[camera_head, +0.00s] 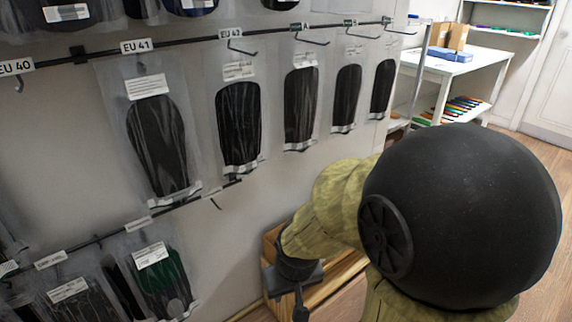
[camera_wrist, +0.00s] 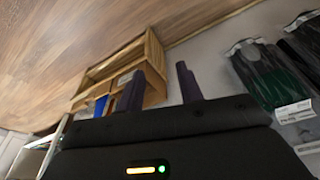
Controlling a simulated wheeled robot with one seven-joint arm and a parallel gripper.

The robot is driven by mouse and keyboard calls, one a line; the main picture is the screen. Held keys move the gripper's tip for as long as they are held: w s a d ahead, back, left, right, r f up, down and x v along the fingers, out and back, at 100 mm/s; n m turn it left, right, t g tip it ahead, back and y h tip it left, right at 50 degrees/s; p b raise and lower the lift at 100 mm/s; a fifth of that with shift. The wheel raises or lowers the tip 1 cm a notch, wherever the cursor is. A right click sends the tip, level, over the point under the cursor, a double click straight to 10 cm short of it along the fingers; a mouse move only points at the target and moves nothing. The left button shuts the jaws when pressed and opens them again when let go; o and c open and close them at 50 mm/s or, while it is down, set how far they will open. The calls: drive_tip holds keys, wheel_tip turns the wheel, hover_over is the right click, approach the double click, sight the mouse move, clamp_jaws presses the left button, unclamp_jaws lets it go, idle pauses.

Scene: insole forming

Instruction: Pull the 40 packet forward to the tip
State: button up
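The EU 40 label (camera_head: 16,67) is on the upper rail at the left edge of the head view. The hook below it looks bare, and I cannot make out a 40 packet there. Right of it, a clear packet with a dark insole (camera_head: 158,140) hangs under the EU 41 label (camera_head: 135,46). My gripper (camera_head: 300,300) is low in the head view, well below and right of these hooks, partly cut off. In the wrist view, my gripper (camera_wrist: 160,88) has its two dark fingers apart with nothing between them.
More insole packets (camera_head: 239,125) hang to the right, and others (camera_head: 160,280) on a lower rail (camera_head: 110,238). A wooden crate (camera_wrist: 153,52) stands on the floor by the wall near my gripper. A white table (camera_head: 470,62) is at the back right.

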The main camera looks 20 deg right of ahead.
drive_tip(key=o, duration=0.7)
drive_tip(key=shift+w+d+r, duration=0.1)
drive_tip(key=shift+w+r, duration=0.05)
drive_tip(key=shift+w, duration=0.05)
drive_tip(key=shift+c, duration=0.2)
drive_tip(key=o, duration=0.7)
drive_tip(key=w+p, duration=0.1)
drive_tip(key=w+d+r+p, duration=0.1)
drive_tip(key=p, duration=0.1)
drive_tip(key=shift+w+d+r+n+t, duration=0.1)
drive_tip(key=shift+r+n+t, duration=0.1)
drive_tip(key=shift+n+t, duration=0.15)
drive_tip(key=w+d+r+n+t+y+p, duration=0.3)
drive_tip(key=w+r+t+p, duration=0.35)
drive_tip(key=w+p, duration=0.7)
drive_tip(key=s+r+t+y+p, duration=0.1)
drive_tip(key=r+t+p, duration=0.1)
drive_tip(key=r+p, duration=0.2)
drive_tip(key=s+r+t+p, duration=0.1)
drive_tip(key=r+t+p, duration=0.2)
drive_tip(key=r+p, duration=0.2)
drive_tip(key=s+d+r+t+y+p, duration=0.1)
drive_tip(key=r+t+p, duration=0.1)
drive_tip(key=r+p, duration=0.3)
drive_tip(key=shift+r+y+p, duration=0.25)
drive_tip(key=shift+y+p, duration=0.05)
drive_tip(key=shift+p, duration=0.6)
drive_tip(key=shift+w+f, duration=0.1)
